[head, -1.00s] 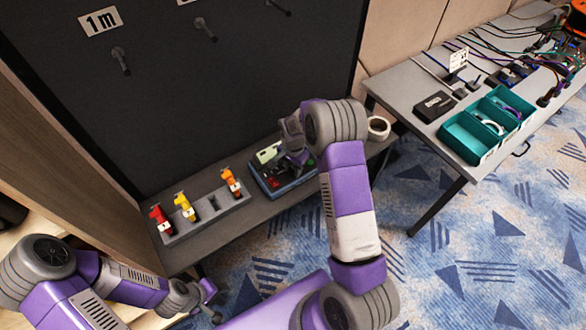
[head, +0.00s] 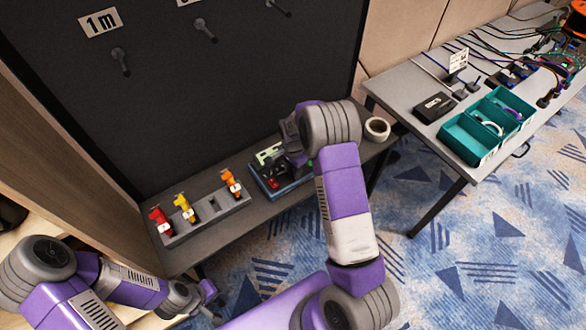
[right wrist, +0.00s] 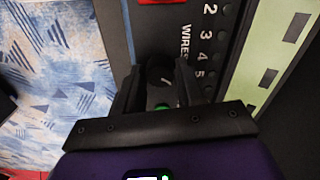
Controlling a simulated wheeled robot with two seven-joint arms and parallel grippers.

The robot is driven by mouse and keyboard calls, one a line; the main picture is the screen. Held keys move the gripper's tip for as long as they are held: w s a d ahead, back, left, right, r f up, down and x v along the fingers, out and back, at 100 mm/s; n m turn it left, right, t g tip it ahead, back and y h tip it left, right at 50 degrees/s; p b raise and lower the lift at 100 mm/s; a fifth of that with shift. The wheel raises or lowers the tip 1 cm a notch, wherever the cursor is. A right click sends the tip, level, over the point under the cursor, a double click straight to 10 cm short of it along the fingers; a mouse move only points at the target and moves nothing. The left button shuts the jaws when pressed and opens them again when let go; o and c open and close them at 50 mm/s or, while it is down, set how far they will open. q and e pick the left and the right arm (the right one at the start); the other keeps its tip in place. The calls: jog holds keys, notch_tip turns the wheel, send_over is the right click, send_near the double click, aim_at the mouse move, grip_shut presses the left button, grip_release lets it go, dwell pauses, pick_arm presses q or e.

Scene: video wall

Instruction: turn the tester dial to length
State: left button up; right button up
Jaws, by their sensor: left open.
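The tester (head: 266,186) is a dark blue-grey box on the low shelf, partly hidden behind my right gripper (head: 290,150) in the head view. In the right wrist view its face shows the word WIRES, a column of numbers and a pale green panel (right wrist: 265,75). The dark round dial (right wrist: 160,74) with a small light mark lies between the two fingertips of my right gripper (right wrist: 158,85). The fingers are apart, one on each side of the dial; whether they press on it I cannot tell. My left gripper (head: 208,296) is open and empty at lower left, away from the tester.
A grey rack (head: 208,214) with red, yellow and orange connectors stands left of the tester. A roll of tape (head: 377,129) lies to its right. The dark panel (head: 220,90) rises behind the shelf. A table (head: 415,85) with teal bins (head: 468,140) and cables is at right.

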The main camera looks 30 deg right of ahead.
jog(key=o, duration=0.3)
jog(key=shift+r, duration=0.1)
notch_tip(320, 180, up, 7)
jog(key=shift+r+p, duration=0.2)
jog(key=shift+p, duration=0.4)
